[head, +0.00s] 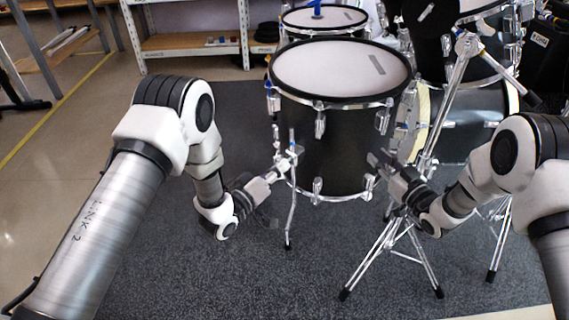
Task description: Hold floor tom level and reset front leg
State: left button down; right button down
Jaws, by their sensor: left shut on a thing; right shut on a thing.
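The floor tom (335,140) stands in the middle of the head view, with a dark shell, a pale head with a grey patch, and chrome lugs. The front leg (291,215) is a thin chrome rod at its left front, running from a bracket down to the carpet. My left gripper (285,165) is shut on the leg near the bracket; its fingertips overlap the chrome parts. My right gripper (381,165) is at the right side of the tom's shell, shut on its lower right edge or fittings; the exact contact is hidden.
A chrome tripod stand (400,235) spreads its feet at the right, close to my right arm. More drums, including a smaller tom (325,20), stand behind. Shelving (190,45) lines the back left. The dark carpet (290,280) is clear in front.

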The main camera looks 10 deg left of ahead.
pick_arm(q)
jog(key=m, duration=0.6)
jog(key=shift+m, duration=0.4)
pick_arm(e)
jog(key=shift+w+d+r, duration=0.1)
jog(key=shift+r, duration=0.05)
pick_arm(q)
jog(key=c, duration=1.7)
grip_release()
jog(key=shift+m, duration=0.8)
jog(key=o, duration=0.5)
jog(key=shift+s, duration=0.1)
jog(key=v, duration=1.1)
jog(key=shift+s+a, duration=0.25)
jog(key=shift+s, duration=0.05)
pick_arm(e)
jog(key=c, duration=0.8)
grip_release()
jog(key=shift+c, duration=0.2)
